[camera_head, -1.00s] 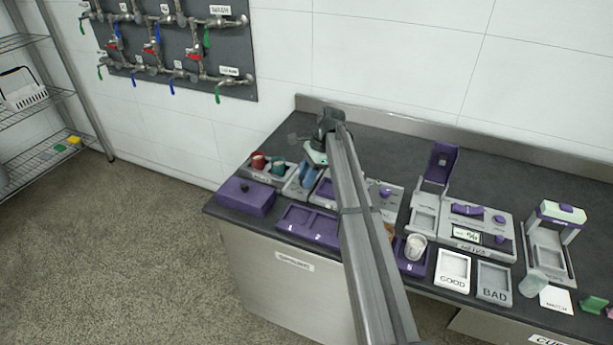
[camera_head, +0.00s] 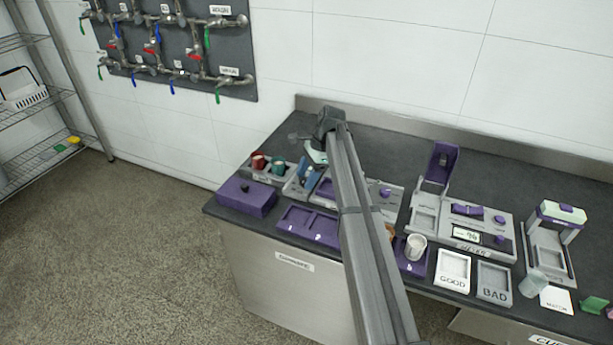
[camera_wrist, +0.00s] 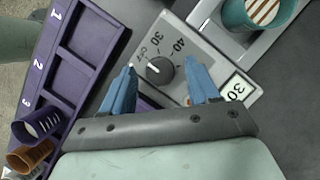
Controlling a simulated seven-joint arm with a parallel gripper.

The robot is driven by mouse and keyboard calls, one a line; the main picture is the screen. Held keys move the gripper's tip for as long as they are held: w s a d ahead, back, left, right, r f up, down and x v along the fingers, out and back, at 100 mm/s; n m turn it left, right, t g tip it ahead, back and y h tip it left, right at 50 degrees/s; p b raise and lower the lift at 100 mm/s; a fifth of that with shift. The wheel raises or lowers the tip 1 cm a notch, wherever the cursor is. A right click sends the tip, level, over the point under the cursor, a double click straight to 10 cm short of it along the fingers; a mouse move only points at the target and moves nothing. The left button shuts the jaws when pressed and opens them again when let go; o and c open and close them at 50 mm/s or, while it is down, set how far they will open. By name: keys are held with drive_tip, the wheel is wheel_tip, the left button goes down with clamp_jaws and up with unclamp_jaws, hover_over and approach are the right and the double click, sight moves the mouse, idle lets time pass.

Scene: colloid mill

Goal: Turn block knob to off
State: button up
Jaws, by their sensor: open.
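The block knob (camera_wrist: 159,70) is a round dark grey knob on a light grey panel (camera_wrist: 192,32) in the wrist view. Printed marks around it include OFF, 30 and 40. I cannot tell clearly which mark its pointer meets. My gripper (camera_wrist: 161,68) is open, with one blue finger on each side of the knob and a visible gap to it on both sides in the picture. Its height above the panel is unclear. A small display (camera_wrist: 238,88) beside the right finger reads 30. In the head view my gripper (camera_head: 306,172) is over the left part of the bench; the knob cannot be made out there.
A teal cup (camera_wrist: 248,14) stands close by at the upper right of the wrist view. A purple numbered rack (camera_wrist: 88,52) lies to the left. A purple box (camera_head: 246,197) stands at the bench's left end. The bench behind my arm (camera_head: 385,150) is clear.

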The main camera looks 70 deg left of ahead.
drive_tip(key=v, duration=1.3)
drive_tip(key=shift+w+r, duration=0.2)
drive_tip(key=shift+r, duration=0.05)
